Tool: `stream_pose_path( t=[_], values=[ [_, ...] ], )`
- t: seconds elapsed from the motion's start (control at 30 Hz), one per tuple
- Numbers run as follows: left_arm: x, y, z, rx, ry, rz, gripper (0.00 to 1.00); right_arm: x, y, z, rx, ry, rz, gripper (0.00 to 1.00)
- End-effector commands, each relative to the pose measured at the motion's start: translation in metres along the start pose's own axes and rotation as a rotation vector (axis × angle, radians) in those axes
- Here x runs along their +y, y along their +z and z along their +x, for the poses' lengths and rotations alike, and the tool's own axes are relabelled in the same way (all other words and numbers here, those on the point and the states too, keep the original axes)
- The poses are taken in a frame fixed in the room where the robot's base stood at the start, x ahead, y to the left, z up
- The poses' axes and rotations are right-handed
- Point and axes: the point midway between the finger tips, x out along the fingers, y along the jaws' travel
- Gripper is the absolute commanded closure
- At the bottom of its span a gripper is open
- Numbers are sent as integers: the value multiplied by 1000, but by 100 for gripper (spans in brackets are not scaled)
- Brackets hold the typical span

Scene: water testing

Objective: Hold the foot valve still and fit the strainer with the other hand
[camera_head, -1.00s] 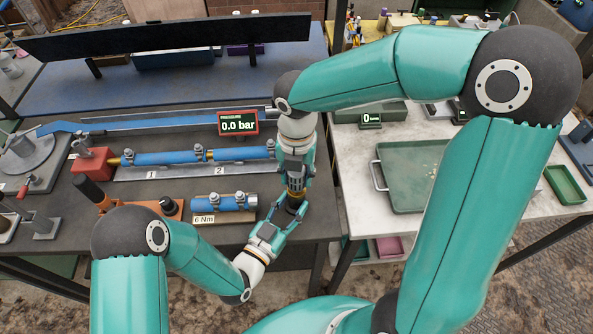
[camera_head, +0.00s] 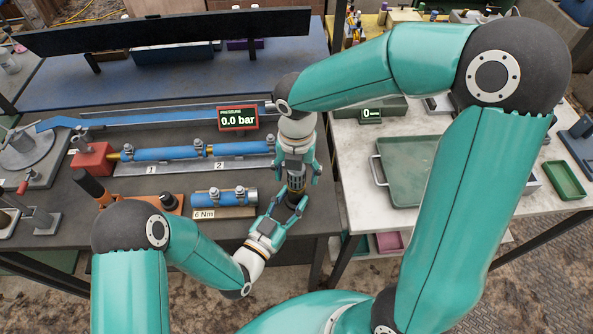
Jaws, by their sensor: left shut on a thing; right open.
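My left gripper (camera_head: 286,205) comes in low from the left, at the front edge of the dark bench. It is shut on the foot valve (camera_head: 293,202), a small dark piece mostly hidden between its fingers. The strainer (camera_head: 297,183), a dark cylinder, stands upright directly above the foot valve and appears to touch it; I cannot tell how far it is seated. My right gripper (camera_head: 298,174) points down from above, open, its fingers spread on both sides of the strainer.
A blue pipe (camera_head: 168,153) on a rail and a red pressure display (camera_head: 238,118) reading 0.0 bar lie behind. A short blue pipe (camera_head: 222,198) in a holder marked 6 Nm sits left of my grippers. A green tray (camera_head: 410,165) lies on the pale table at right.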

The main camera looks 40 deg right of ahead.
Motion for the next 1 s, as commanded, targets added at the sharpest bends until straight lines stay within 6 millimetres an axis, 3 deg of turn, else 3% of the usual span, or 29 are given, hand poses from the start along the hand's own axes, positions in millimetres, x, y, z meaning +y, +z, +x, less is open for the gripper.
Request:
stream_pose_path(
  t=[0.27,0.7,1.0],
  values=[
    [0,0,0,0,0,0,93,1,1,-16,-3,2,1,30],
    [0,0,0,0,0,0,93,1,1,-98,-3,3,0,30],
    [0,0,0,0,0,0,93,0,0,-119,1,0,0,30]
  ],
)
